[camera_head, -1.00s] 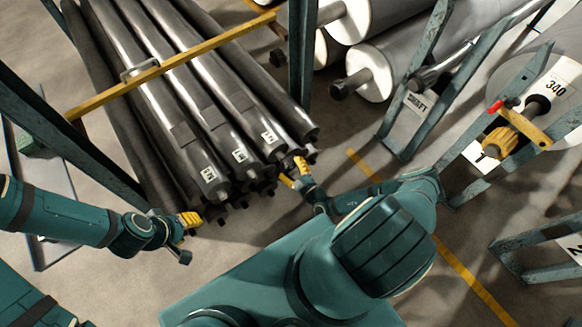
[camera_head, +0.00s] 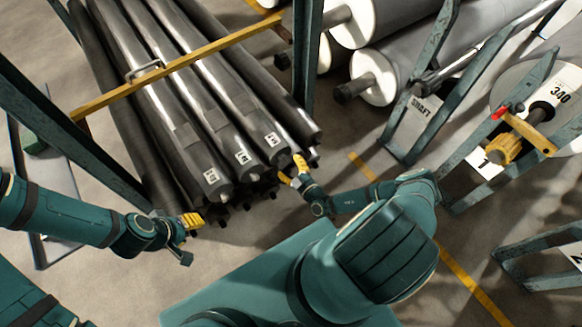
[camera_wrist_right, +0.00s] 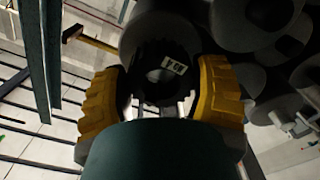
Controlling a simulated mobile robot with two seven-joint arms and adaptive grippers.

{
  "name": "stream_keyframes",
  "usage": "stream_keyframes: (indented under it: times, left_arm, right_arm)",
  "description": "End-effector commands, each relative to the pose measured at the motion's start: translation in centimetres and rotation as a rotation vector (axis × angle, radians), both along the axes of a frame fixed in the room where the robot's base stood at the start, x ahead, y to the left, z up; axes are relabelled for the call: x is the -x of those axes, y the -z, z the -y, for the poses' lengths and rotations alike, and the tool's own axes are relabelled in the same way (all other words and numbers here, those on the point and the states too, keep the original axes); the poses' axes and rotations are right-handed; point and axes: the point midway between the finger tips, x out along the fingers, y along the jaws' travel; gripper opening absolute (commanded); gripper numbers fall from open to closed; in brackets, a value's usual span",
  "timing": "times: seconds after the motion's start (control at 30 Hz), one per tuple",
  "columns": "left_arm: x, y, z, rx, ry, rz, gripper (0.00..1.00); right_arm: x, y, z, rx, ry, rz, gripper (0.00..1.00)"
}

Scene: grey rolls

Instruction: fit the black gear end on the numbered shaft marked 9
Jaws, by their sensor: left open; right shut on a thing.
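Several long grey shafts lie side by side on the rack at upper left. Their near ends carry small white labels, on a left shaft (camera_head: 203,160), a middle shaft (camera_head: 232,143) and a right shaft (camera_head: 262,122). I cannot read a 9 on any label. My right gripper (camera_head: 292,170) is beside the near end of the right shaft. In the right wrist view its yellow fingers (camera_wrist_right: 162,90) are shut around the black gear end (camera_wrist_right: 150,58), a toothed ring with a round hole and a pale tag. Whether it touches a shaft is unclear. My left gripper (camera_head: 190,222) is open, below the shaft ends.
A yellow bar (camera_head: 185,60) crosses above the shafts, and a teal post (camera_head: 306,60) stands right of them. Large rolls (camera_head: 430,70) lie at upper right. The floor below the shafts is clear.

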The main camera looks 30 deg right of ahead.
Motion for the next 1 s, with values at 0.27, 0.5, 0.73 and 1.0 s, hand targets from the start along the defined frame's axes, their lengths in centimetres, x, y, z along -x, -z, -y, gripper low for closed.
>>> stream_keyframes:
  times: [0.27,0.5,0.73,1.0]
  left_arm:
    - [0.0,0.0,0.0,0.000,0.000,0.000,0.47]
    - [0.0,0.0,0.0,0.000,0.000,0.000,0.47]
    - [0.0,0.0,0.0,0.000,0.000,0.000,0.47]
    - [0.0,0.0,0.0,0.000,0.000,0.000,0.47]
  right_arm:
    - [-0.8,-0.1,-0.1,0.000,0.000,0.002,0.20]
    - [-1.4,-0.1,-0.1,0.001,0.000,0.002,0.20]
    - [-2.0,-0.1,-0.2,0.001,0.000,0.002,0.20]
    - [-2.0,0.0,-0.1,0.001,0.000,0.001,0.99]
